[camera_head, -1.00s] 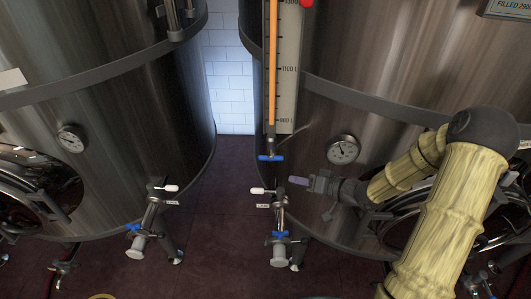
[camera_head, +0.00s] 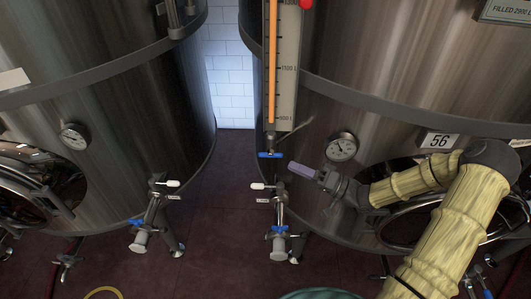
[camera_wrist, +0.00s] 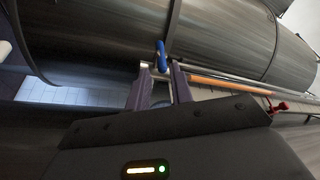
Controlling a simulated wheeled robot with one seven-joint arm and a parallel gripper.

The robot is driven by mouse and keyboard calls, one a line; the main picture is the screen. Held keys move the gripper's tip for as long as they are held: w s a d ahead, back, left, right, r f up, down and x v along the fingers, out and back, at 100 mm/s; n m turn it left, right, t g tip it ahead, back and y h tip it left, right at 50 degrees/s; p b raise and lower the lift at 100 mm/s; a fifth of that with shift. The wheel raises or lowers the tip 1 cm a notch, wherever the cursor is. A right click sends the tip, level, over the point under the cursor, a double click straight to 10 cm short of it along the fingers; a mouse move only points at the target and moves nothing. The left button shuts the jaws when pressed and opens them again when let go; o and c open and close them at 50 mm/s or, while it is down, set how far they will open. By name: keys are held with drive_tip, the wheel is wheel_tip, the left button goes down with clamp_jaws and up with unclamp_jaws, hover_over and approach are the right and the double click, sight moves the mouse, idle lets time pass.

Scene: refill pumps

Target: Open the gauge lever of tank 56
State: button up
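Tank 56 (camera_head: 400,110) is the steel tank at right in the head view, with its number plate (camera_head: 439,141). Its level gauge (camera_head: 285,70) holds an orange column. The blue gauge lever (camera_head: 270,155) lies crosswise at the gauge's lower end. My gripper (camera_head: 294,169) is just right of and slightly below the lever, apart from it. In the wrist view, the blue lever (camera_wrist: 160,55) appears just beyond and between the fingertips of my gripper (camera_wrist: 161,72). The fingers are apart with nothing held between them.
Below the lever, a valve with a white handle (camera_head: 262,186) and a blue lower handle (camera_head: 279,234) stands on the tank. A round dial (camera_head: 341,147) is right of the gauge. Another tank (camera_head: 110,120) stands left; floor (camera_head: 215,220) between is clear.

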sight(266, 155)
drive_tip(key=p+x, duration=0.3)
drive_tip(key=x, duration=0.6)
drive_tip(key=shift+a+r, duration=0.1)
drive_tip(key=shift+a, duration=0.3)
clamp_jaws()
